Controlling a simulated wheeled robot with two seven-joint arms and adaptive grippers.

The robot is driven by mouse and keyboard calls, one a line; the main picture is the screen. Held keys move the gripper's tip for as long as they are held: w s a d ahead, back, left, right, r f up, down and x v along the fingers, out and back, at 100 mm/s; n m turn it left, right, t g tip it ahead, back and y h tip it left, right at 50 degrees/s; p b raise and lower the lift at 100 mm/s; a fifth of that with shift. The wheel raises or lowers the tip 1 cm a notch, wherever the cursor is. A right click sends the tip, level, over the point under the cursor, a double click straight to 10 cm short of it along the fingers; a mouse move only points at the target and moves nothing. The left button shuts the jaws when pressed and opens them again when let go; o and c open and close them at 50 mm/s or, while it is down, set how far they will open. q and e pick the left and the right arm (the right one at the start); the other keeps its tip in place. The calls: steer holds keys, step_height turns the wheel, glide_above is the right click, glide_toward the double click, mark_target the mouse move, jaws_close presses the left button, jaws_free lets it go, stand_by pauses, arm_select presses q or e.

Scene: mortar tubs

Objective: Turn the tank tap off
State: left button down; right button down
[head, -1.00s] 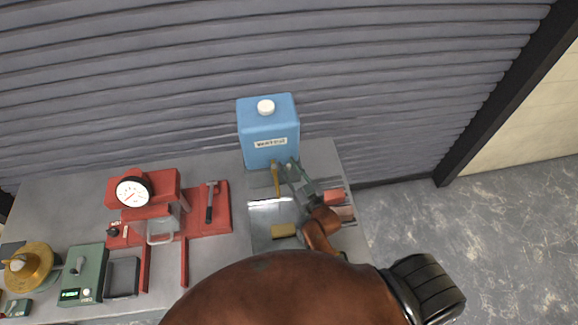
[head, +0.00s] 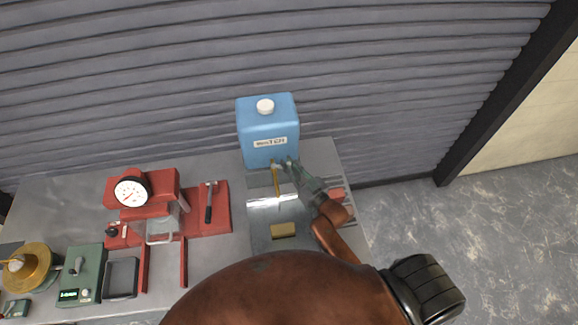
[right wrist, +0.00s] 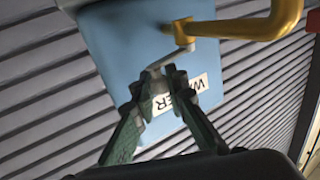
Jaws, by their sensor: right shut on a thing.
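The blue water tank (head: 268,130) with a white cap stands at the back of the bench. It also shows, tilted, in the right wrist view (right wrist: 130,50). Its brass tap spout (head: 276,182) sticks out low on the front; the right wrist view shows the spout (right wrist: 255,27) at the upper right. A grey tap lever (right wrist: 160,66) reaches from the tap toward my fingers. My right gripper (head: 291,166) is at the tank's lower front, just right of the spout. In the wrist view its green fingers (right wrist: 155,82) are shut on the lever's end, partly hiding it. My left gripper is not in view.
A metal tray (head: 258,228) with a yellow sponge-like block (head: 283,230) lies below the spout. Reddish blocks (head: 337,194) sit right of it, near my right wrist. The ribbed wall is close behind.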

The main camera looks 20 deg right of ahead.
steer(key=shift+w+d+n+g+y+b, duration=0.1)
steer(key=shift+w+n+g+y+b, duration=0.25)
steer(key=shift+n+y+b, duration=0.5)
steer(key=shift+w+d+n+g+y+b, duration=0.15)
steer(key=shift+w+n+g+y+b, duration=0.3)
steer(key=shift+y+b, duration=0.5)
steer(key=shift+w+d+n+g+y+b, duration=0.15)
steer(key=shift+n+g+y+b, duration=0.15)
steer(key=shift+n+y+b, duration=0.65)
steer(key=shift+r+m+p, duration=0.1)
steer(key=shift+m+p, duration=0.15)
steer(key=shift+p, duration=0.05)
steer(key=c, duration=1.9)
jaws_free()
steer(key=v, duration=1.2)
